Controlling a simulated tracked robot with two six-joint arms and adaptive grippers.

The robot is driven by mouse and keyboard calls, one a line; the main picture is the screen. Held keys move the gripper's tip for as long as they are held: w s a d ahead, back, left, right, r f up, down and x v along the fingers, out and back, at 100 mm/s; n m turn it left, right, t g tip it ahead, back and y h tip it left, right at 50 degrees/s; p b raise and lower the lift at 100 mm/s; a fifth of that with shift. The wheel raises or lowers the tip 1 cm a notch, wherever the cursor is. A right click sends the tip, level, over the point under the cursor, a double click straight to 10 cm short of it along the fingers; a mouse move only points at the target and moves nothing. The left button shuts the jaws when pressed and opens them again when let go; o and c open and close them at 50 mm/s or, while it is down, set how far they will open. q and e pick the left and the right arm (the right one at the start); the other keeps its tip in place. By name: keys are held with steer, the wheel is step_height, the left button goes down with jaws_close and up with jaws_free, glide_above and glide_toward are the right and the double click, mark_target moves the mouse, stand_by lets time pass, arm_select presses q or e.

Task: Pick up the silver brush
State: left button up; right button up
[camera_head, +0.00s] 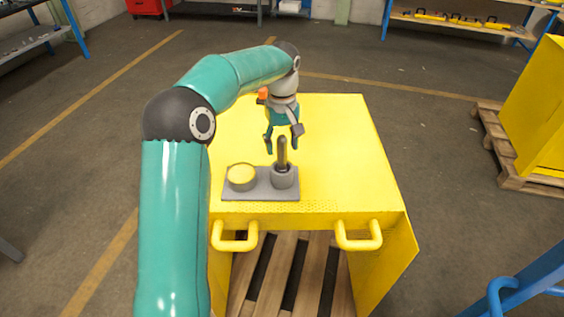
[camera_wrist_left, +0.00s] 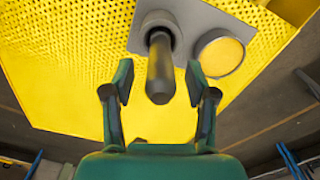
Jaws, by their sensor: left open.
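The silver brush (camera_head: 282,150) looks like a dark grey handle standing upright in a round grey holder (camera_head: 283,178) on a grey plate (camera_head: 261,192). The plate lies on the yellow table. My left gripper (camera_head: 283,148) is open and empty, close to the brush handle. In the left wrist view the brush (camera_wrist_left: 160,75) points toward the camera, between and slightly ahead of the two open fingertips (camera_wrist_left: 156,85). The fingers do not touch it. The lower end of the brush is hidden inside the holder. My right gripper is not in view.
A round pot with yellow content (camera_head: 241,178) sits on the same plate, left of the holder. The yellow table (camera_head: 345,150) is otherwise clear, with two handles on its front edge. A pallet (camera_head: 515,160) stands at the right.

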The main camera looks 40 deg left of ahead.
arm_select(q)
steer(key=shift+f, duration=0.65)
jaws_close()
steer(key=shift+r, duration=0.15)
